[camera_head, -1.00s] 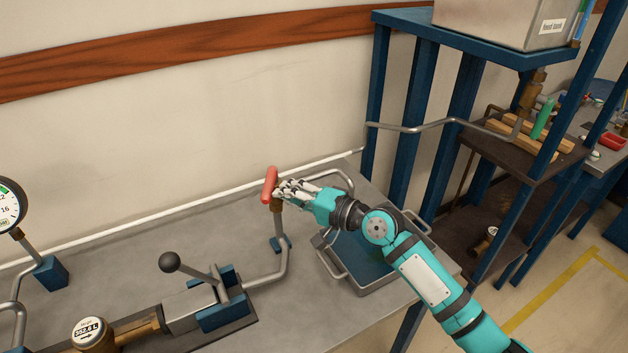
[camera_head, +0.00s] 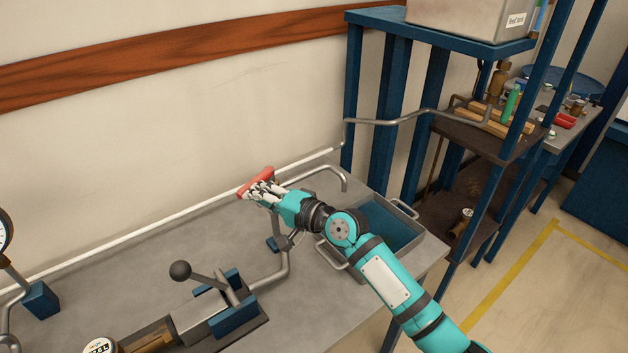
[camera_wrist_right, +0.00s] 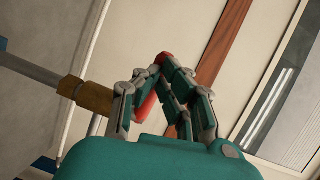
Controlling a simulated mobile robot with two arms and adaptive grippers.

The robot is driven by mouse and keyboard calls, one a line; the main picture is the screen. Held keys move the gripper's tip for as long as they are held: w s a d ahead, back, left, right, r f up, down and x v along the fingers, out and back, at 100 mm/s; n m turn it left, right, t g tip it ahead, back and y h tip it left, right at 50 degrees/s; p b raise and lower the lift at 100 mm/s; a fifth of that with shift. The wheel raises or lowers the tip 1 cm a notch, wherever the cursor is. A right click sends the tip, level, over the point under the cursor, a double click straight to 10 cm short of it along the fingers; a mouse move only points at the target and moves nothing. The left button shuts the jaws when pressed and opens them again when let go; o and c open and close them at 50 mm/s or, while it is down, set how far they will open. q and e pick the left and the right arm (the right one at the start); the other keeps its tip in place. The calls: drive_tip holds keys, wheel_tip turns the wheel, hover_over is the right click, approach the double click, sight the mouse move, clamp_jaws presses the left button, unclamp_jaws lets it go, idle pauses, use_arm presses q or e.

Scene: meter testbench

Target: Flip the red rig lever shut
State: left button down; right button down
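The red rig lever (camera_head: 256,183) is a red bar on a pipe valve above the grey bench, close to the wall. It lies slantwise in the head view. My right gripper (camera_head: 264,190) is at the lever, its fingers drawn together over the bar. In the right wrist view the red bar (camera_wrist_right: 147,104) runs between the fingers of my right gripper (camera_wrist_right: 160,68), which converge at its upper end. A brass fitting (camera_wrist_right: 94,97) and a grey pipe sit left of it. The lever's pivot is partly hidden by the fingers. My left gripper is not in view.
A second lever with a dark ball knob (camera_head: 180,270) rises from a blue clamp nearer the front. A blue tray (camera_head: 400,228) with handles stands right of my wrist. A blue frame (camera_head: 354,100) stands behind the tray. The bench left of the valve is mostly clear.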

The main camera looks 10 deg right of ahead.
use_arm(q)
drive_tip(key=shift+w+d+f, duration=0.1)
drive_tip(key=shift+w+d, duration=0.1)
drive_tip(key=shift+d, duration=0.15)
use_arm(e)
drive_tip(key=shift+w+a, duration=0.25)
drive_tip(key=shift+a, duration=0.3)
drive_tip(key=shift+w+a, duration=0.25)
drive_tip(key=shift+a, duration=0.3)
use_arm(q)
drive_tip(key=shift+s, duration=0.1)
